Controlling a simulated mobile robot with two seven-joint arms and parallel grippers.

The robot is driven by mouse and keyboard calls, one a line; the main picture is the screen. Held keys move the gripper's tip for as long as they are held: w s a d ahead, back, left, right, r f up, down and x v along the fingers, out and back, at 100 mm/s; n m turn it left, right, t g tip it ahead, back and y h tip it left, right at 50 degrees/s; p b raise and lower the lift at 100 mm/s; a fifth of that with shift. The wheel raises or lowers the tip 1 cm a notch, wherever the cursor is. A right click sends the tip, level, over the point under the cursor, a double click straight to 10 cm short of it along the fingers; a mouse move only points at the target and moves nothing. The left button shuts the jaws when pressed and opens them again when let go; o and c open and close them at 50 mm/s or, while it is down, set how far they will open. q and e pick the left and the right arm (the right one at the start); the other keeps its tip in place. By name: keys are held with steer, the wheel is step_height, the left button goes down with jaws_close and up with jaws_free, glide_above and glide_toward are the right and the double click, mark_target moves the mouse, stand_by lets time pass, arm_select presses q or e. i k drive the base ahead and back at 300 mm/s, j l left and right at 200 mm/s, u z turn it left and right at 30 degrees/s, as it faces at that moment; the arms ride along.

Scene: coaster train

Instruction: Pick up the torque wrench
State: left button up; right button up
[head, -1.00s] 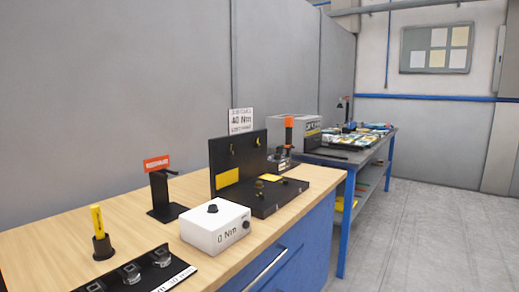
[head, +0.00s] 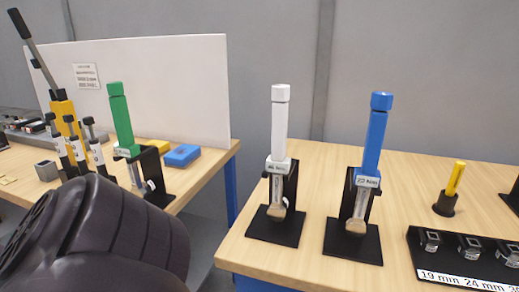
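Three torque wrenches stand upright in black stands. The white-handled wrench (head: 280,125) and the blue-handled wrench (head: 374,138) are on the near wooden bench. A dark part of my arm fills the lower left and hides some of that bench. Neither of my grippers is in view.
A yellow tool (head: 454,178) stands in a black holder at the right. A black socket tray (head: 465,255) marked 19 mm and 24 mm lies in front of it. A gap separates the two benches. Blue (head: 182,156) and yellow blocks lie by a white panel (head: 160,85).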

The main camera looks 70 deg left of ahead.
mark_target(277, 163)
steer(key=u, duration=1.7)
